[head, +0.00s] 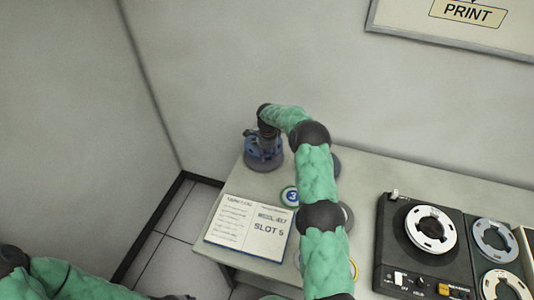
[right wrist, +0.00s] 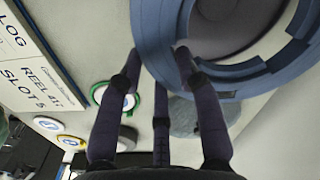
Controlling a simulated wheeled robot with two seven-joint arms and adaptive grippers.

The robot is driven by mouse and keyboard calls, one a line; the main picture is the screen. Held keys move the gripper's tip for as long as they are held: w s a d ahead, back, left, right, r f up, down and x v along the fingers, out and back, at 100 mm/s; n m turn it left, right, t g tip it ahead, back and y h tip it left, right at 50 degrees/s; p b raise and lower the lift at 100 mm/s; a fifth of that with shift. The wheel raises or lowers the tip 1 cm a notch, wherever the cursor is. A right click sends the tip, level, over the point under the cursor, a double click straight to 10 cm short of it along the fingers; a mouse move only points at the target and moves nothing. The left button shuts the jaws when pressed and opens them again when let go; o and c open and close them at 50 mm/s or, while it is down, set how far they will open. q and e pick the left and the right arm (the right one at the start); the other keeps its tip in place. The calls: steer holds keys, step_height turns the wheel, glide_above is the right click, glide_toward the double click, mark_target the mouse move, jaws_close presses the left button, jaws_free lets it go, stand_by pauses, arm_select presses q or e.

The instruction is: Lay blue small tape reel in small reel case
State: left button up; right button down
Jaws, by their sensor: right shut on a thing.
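The blue small tape reel (head: 264,161) is at the far left corner of the table, under my right gripper (head: 268,136). In the right wrist view the reel (right wrist: 157,35) fills the top, a blue ring around a dark grey middle. My right gripper (right wrist: 157,55) is shut on its rim. Whether the reel touches the table is hard to tell. My left arm shows only at the bottom left of the head view; its gripper is out of view. I cannot make out the small reel case for certain; my right arm hides part of the table.
An open log book (head: 247,226) reading "SLOT 5" lies at the table's left front. A green-rimmed disc marked 3 (head: 290,196) lies beside it. A dark tape machine (head: 433,262) with a white reel (head: 431,229) stands right. Walls rise behind and left.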

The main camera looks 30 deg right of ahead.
steer(key=b, duration=0.2)
glide_above(267, 169)
steer(key=shift+s+f, duration=0.1)
steer(key=shift+f, duration=2.35)
steer(key=shift+b, duration=0.55)
steer(key=shift+f+b, duration=0.6)
steer(key=shift+f, duration=0.05)
stand_by(0.6)
steer(key=shift+f+b, duration=0.3)
steer(key=shift+b, duration=0.15)
steer(key=c, duration=0.8)
jaws_free()
steer(key=shift+o, duration=0.2)
steer(key=shift+f, duration=0.1)
steer(key=c, duration=0.4)
steer(key=shift+o, duration=0.2)
